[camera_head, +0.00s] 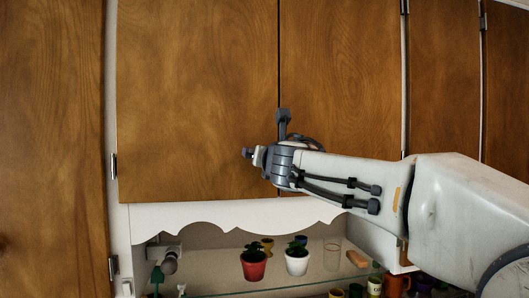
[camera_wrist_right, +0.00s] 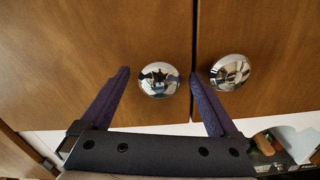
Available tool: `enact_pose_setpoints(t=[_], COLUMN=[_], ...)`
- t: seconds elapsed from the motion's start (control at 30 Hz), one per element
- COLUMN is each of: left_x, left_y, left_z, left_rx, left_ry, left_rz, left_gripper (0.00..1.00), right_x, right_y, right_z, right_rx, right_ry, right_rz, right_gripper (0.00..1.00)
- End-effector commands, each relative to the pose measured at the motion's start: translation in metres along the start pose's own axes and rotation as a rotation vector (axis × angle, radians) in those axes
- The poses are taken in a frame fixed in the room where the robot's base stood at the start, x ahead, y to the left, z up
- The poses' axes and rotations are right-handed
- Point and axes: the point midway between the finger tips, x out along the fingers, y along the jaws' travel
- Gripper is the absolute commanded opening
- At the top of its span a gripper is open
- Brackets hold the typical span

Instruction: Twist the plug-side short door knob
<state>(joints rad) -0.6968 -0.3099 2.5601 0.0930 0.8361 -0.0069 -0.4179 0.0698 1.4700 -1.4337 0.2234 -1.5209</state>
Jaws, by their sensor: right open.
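Two shiny round chrome knobs sit on the lower inner corners of two wooden doors, in the right wrist view: a left knob (camera_wrist_right: 158,80) and a right knob (camera_wrist_right: 229,72). My right gripper (camera_wrist_right: 159,76) is open, its two dark fingers on either side of the left knob; contact cannot be told. The right knob is just outside the right finger. In the head view my right gripper (camera_head: 265,135) is in front of the seam between the left door (camera_head: 195,95) and the right door (camera_head: 345,75), and hides both knobs. Which knob is plug-side is not clear. My left gripper is not in view.
Below the doors is a white scalloped trim (camera_head: 225,214). Under it a glass shelf holds a red pot (camera_head: 254,271), a white pot (camera_head: 297,266) and a clear glass (camera_head: 332,255). Several cups stand lower right. A grey fitting (camera_head: 168,263) is at lower left.

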Motion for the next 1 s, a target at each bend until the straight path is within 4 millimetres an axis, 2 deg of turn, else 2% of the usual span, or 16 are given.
enact_pose_setpoints(t=[0.33, 0.47, 0.5, 0.57, 0.77, 1.0], left_x=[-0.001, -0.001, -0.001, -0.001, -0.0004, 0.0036], left_y=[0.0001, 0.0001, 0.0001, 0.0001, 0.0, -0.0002], left_z=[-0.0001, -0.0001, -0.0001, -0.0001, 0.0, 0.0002], left_rx=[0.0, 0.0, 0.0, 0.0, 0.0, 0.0], left_ry=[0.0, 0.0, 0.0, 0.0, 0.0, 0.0], left_rz=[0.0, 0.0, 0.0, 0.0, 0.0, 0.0], left_gripper=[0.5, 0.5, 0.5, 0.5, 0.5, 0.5], right_x=[0.0046, 0.0044, 0.0044, 0.0044, 0.0043, 0.0044], right_y=[-0.0003, -0.0003, -0.0004, -0.0004, -0.0005, -0.0011], right_z=[-0.0001, -0.0001, -0.0001, -0.0001, -0.0003, -0.001], right_rx=[0.001, 0.001, 0.001, 0.001, 0.013, 0.103], right_ry=[0.0, 0.0, 0.0, 0.0, 0.0, -0.001], right_rz=[0.0, 0.0, 0.0, -0.001, -0.001, -0.001], right_gripper=[0.96, 0.46, 0.31, 0.1, 0.1, 0.1])
